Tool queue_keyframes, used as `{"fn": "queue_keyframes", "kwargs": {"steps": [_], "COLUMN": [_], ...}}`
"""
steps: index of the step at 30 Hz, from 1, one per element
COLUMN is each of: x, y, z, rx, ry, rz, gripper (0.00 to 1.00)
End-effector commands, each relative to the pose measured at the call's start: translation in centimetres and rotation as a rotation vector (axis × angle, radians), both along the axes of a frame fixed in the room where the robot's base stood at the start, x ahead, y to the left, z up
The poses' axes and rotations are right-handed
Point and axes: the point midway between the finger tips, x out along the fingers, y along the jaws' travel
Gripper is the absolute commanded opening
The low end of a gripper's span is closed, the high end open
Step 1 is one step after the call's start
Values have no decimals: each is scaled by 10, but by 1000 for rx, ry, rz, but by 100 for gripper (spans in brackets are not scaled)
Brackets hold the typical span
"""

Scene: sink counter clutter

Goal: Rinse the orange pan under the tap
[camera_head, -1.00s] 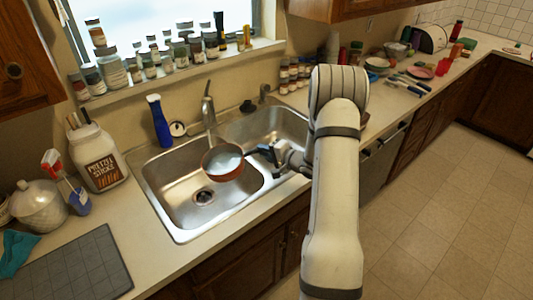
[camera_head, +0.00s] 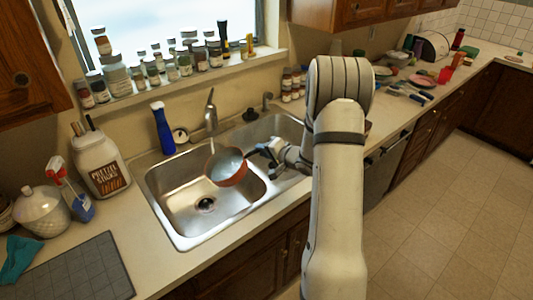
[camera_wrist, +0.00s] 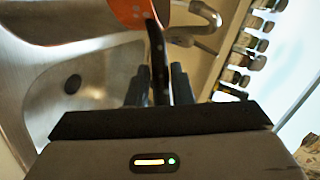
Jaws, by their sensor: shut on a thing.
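The orange pan (camera_head: 228,167) has a grey inside and is held above the left sink basin (camera_head: 190,200), tilted with its inside partly facing the head camera. The tap (camera_head: 210,115) stands behind the pan, its spout end close to the pan's far rim. I cannot tell whether water runs. My gripper (camera_head: 270,157) is shut on the pan's dark handle, to the right of the pan over the basin divider. In the wrist view the handle (camera_wrist: 158,60) runs between the fingers (camera_wrist: 160,88) to the orange pan (camera_wrist: 132,10), and the tap (camera_wrist: 200,15) curves beside it.
Small jars (camera_head: 160,65) line the windowsill. A grey mat (camera_head: 75,275) lies at front left. The right basin (camera_head: 265,130) looks empty.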

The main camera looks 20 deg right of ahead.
Motion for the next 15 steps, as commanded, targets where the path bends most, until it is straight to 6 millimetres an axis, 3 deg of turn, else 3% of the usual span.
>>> {"fn": "queue_keyframes", "kwargs": {"steps": [15], "x": [1], "y": [13], "z": [24], "rx": [-112], "ry": [-6], "rz": [1], "gripper": [0]}}
